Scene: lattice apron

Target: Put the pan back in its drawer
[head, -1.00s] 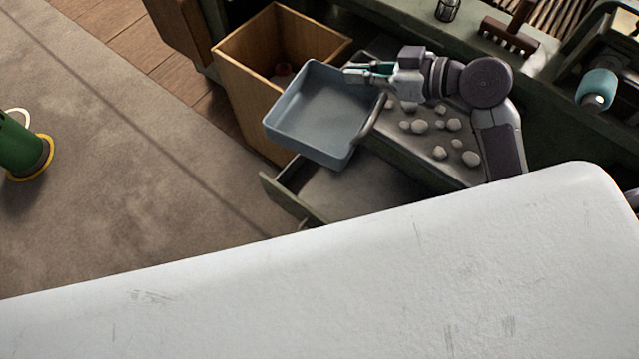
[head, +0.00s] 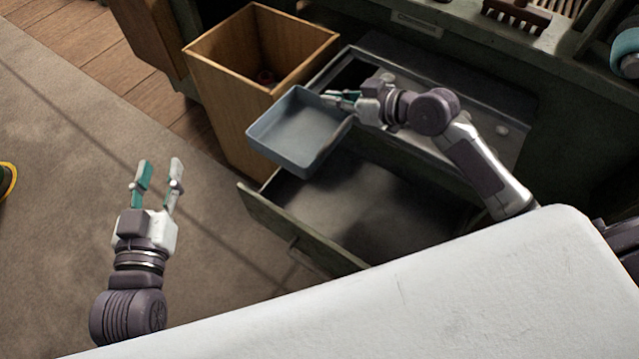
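The pan (head: 300,130) is a shallow blue-grey rectangular tray with raised walls, in the middle of the head view. My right gripper (head: 330,97) is shut on its far right rim, and the pan appears held in the air, slightly tilted. A open drawer (head: 375,205) with a dark, empty-looking floor lies below and to the right of the pan. The pan overlaps the drawer's far left corner in the picture. My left gripper (head: 157,178) is open and empty over the floor at the left, apart from the pan. The white surface in front hides the drawer's near right part.
A wooden bin (head: 225,95) stands just behind and left of the pan. Above the drawer is a metal bed (head: 480,105) with a few pale stones. My white front surface fills the lower right.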

